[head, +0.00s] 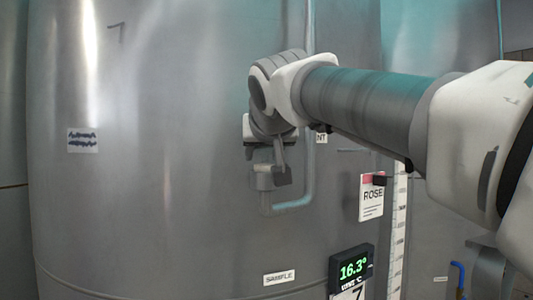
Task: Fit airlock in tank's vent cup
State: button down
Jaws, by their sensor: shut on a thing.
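My gripper (281,174) points down in front of the big steel tank (165,190), at the end of my arm coming in from the right. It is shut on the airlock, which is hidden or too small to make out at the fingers. A small grey cup (263,183), which looks like the vent cup, sits at the tank wall right below and beside the fingers. A bent pipe (293,204) runs beside it. I cannot tell whether the airlock touches the cup or is in it. A label ending in "NT" (321,138) is partly covered by my arm.
A display reading 16.3° (351,267), a "ROSE" card (371,198) and a level scale (398,215) are on the tank's right side. A "SAMPLE" label (279,277) is low on the wall. A blue-handled valve (459,272) is at lower right.

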jog(key=shift+c, duration=1.5)
grip_release()
jog(key=shift+f, duration=0.1)
jog(key=b+v, duration=0.2)
jog(key=v, duration=1)
jog(key=s+d+f+g, duration=0.2)
jog(key=s+d+f, duration=0.2)
jog(key=f, duration=0.9)
jog(key=s+d+f+m+g+h, duration=0.1)
jog(key=s+d+f+g, duration=0.2)
jog(key=f, duration=1.1)
jog(key=s+d+f+g, duration=0.2)
jog(key=s+d+f, duration=0.4)
jog(key=f, duration=0.7)
jog(key=shift+s+d+f+g+h, duration=0.3)
jog(key=shift+s+f+g, duration=0.1)
jog(key=shift+s, duration=0.6)
